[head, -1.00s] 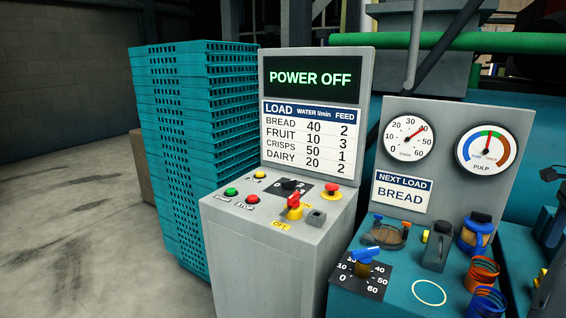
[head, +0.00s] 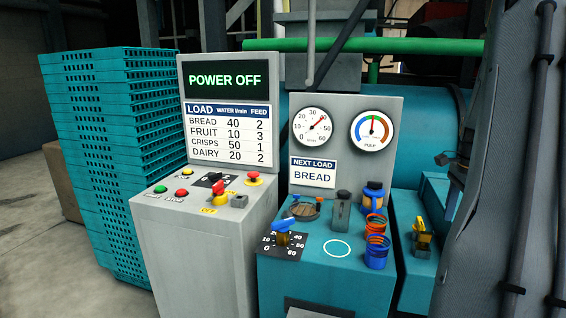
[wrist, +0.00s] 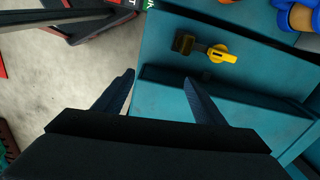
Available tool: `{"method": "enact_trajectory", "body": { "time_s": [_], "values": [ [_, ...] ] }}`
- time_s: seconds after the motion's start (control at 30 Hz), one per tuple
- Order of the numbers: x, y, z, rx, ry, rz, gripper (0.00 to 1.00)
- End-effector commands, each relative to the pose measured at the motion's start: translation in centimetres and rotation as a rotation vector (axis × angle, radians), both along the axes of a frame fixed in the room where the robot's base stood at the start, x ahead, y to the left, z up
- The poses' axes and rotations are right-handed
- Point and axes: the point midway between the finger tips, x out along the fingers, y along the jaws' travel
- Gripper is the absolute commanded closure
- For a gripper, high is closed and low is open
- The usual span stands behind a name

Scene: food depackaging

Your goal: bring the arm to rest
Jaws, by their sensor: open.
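My gripper (wrist: 158,80) shows in the wrist view with its two dark fingers spread apart and nothing between them. Beyond the fingertips is a teal surface with a yellow-handled valve (wrist: 221,54) on a dark fitting. The gripper is apart from the valve. In the head view my gripper is out of sight. A similar yellow part (head: 423,238) sits on the teal bench at the right.
A grey control cabinet (head: 200,240) reads POWER OFF. The gauge panel (head: 345,165) reads NEXT LOAD BREAD. Teal crates (head: 110,160) are stacked at left. A blue-handled dial (head: 284,238) and orange and blue coils (head: 377,248) stand on the teal bench. Floor shows at far left.

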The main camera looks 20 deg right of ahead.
Motion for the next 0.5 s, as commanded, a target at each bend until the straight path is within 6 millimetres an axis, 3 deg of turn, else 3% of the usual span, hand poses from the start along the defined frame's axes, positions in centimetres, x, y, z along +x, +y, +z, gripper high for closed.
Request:
{"method": "enact_trajectory", "body": {
  "time_s": [0.27, 0.37, 0.5],
  "values": [
    [3.5, 6.1, -0.4, -0.008, -0.005, 0.239, 0.36],
    [4.8, 9.3, -0.7, -0.012, -0.008, 0.362, 0.36],
    [6.6, 15.3, -1.2, -0.021, -0.013, 0.593, 0.36]
  ]
}}
